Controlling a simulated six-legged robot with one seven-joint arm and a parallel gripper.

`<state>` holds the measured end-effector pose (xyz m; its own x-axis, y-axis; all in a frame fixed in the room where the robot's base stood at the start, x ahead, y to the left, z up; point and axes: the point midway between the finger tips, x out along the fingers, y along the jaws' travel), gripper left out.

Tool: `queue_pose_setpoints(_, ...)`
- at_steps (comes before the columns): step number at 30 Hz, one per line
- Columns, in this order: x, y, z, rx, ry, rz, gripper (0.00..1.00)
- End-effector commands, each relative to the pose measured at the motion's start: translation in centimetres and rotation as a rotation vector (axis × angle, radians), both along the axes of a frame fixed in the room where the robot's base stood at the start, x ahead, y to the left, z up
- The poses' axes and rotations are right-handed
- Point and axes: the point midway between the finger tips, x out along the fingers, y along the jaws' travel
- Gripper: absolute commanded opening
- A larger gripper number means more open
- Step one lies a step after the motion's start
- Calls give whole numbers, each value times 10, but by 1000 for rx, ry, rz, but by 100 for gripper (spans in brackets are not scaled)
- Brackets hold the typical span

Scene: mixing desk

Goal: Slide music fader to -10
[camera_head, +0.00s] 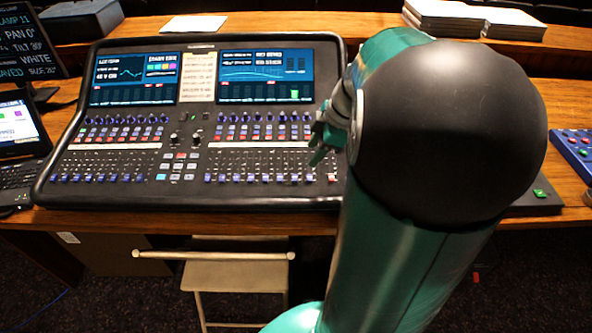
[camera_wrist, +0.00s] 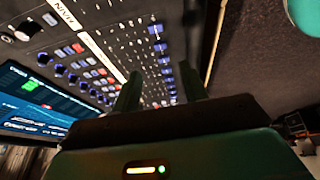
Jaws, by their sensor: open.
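The mixing desk (camera_head: 190,125) stands on the wooden table, with a row of blue-capped faders along its near edge. A red cap (camera_head: 332,178) ends the row at the right. I cannot read which fader is the music one, nor the scale beside it. My gripper (camera_head: 317,145) is over the right part of the desk, near the right-hand faders. In the wrist view my gripper (camera_wrist: 160,88) is open and empty, its two green fingers apart, with blue caps (camera_wrist: 160,47) showing beyond and between them. I cannot tell whether a finger touches a cap.
The wrist view shows a white strip reading MAIN (camera_wrist: 68,14) and rows of knobs. Two lit screens (camera_head: 265,75) rise at the desk's back. A monitor (camera_head: 20,125) stands at left, a blue panel (camera_head: 575,150) at right. A stool (camera_head: 235,275) stands in front of the table.

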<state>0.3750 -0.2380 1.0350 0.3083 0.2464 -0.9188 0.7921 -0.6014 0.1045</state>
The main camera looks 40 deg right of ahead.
Motion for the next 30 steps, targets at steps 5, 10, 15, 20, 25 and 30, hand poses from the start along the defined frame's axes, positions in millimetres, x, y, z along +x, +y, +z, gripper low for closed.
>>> queue_pose_setpoints(5, 11, 10, -35, 5, 3, 0, 44)
queue_pose_setpoints(10, 21, 19, -65, 4, 4, 2, 44)
queue_pose_setpoints(15, 29, 25, -85, 2, 2, 4, 44)
queue_pose_setpoints(20, 32, 27, -92, 0, 1, 4, 44)
queue_pose_setpoints(25, 32, 27, -92, 0, 1, 4, 44)
queue_pose_setpoints(30, 32, 27, -92, 0, 1, 4, 22)
